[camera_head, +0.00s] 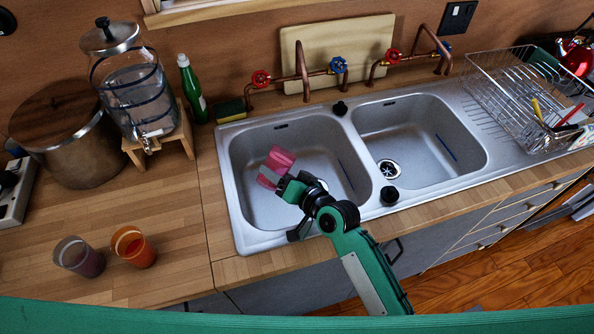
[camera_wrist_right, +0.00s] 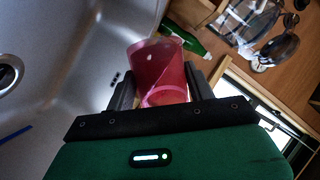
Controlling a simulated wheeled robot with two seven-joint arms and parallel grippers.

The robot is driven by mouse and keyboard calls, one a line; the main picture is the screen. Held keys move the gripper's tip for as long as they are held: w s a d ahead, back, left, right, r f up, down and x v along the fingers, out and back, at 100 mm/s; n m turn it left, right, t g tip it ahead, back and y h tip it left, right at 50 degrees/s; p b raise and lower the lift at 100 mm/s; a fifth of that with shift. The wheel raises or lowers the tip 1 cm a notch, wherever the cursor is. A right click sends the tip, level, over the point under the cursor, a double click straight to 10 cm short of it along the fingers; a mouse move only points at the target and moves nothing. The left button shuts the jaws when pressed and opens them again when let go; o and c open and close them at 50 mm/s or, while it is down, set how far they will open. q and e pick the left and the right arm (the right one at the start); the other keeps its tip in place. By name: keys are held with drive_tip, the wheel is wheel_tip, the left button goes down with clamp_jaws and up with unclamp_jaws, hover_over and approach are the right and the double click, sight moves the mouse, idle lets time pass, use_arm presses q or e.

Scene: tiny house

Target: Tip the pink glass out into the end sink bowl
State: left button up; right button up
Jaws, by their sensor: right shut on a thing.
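The pink glass (camera_head: 279,160) is a clear pink tumbler, held tilted over the left sink bowl (camera_head: 325,140). My right gripper (camera_head: 282,182) is shut on it, reaching in over the bowl's front edge. In the right wrist view the glass (camera_wrist_right: 160,62) sits between the two dark fingers (camera_wrist_right: 163,95). I cannot tell whether any liquid is in it, and no stream shows. The right sink bowl (camera_head: 415,125) is empty, with a drain near its front left. My left gripper is not in view.
Two tumblers, one dark (camera_head: 80,257) and one orange (camera_head: 134,247), stand on the counter at the left. Copper taps (camera_head: 303,72) rise behind the bowls. A wire dish rack (camera_head: 520,90) is at the right; a drink dispenser (camera_head: 135,90) and pot (camera_head: 70,140) are at the back left.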

drive_tip(key=shift+m, duration=0.4)
drive_tip(key=shift+f+m+g+b, duration=0.4)
drive_tip(key=shift+f+m+b, duration=0.3)
drive_tip(key=shift+f+b, duration=0.15)
drive_tip(key=shift+f, duration=0.15)
drive_tip(key=shift+r+m+y+p, duration=0.3)
drive_tip(key=shift+r+m+p, duration=0.25)
drive_tip(key=shift+m, duration=0.15)
drive_tip(key=shift+w+d+f+b, duration=0.2)
drive_tip(key=shift+f+b, duration=0.2)
drive_tip(key=shift+m, duration=0.3)
drive_tip(key=shift+w+d+f+m+g+b, duration=0.3)
drive_tip(key=shift+w+f+m+b, duration=0.15)
drive_tip(key=shift+f, duration=0.2)
drive_tip(key=shift+r, duration=0.15)
drive_tip(key=shift+w+d+r+m+y+p, duration=0.15)
drive_tip(key=shift+r+m+p, duration=0.1)
drive_tip(key=shift+m+p, duration=0.3)
drive_tip(key=shift+w+d+r+m+y+p, duration=0.1)
drive_tip(key=shift+r+m+y+p, duration=0.15)
drive_tip(key=shift+p, duration=0.45)
